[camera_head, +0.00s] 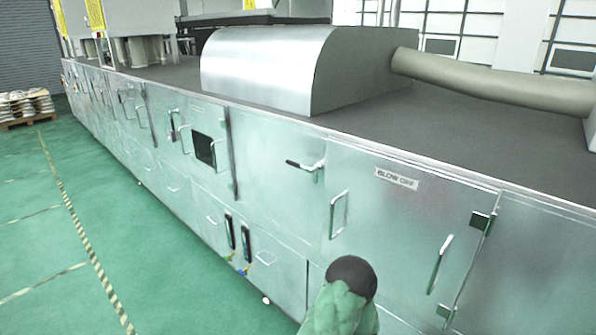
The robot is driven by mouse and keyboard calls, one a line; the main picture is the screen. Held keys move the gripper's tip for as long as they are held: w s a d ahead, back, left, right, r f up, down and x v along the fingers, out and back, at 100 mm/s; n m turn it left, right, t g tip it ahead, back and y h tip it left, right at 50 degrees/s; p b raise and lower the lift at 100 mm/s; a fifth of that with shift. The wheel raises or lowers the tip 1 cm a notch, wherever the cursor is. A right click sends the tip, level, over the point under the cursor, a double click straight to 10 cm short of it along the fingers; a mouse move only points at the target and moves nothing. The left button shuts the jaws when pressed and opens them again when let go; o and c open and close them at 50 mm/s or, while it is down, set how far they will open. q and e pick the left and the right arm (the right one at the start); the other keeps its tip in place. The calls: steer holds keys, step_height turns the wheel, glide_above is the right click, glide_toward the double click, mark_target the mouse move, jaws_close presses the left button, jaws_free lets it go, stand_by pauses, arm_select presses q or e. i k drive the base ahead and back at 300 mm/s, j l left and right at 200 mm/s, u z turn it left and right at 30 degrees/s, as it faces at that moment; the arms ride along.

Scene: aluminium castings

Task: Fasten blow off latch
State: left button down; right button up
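The blow off door (395,235) is a pale metal panel with a "BLOW OFF" label (397,178) near its top. It looks flush with the cabinet front. The latch (306,165) is at the door's upper left edge, with a dark lever lying roughly level and pointing left over the neighbouring panel. I cannot tell whether the latch is engaged. The door has an upright handle on its left (338,214) and another on its right (440,263).
Dark hinges (481,220) line the door's right edge. A rounded metal hood (265,70) and thick pipe (490,82) are on top. Green floor (60,230) is clear at left.

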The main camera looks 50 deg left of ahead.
mark_target(318, 166)
steer(key=u, duration=1.65)
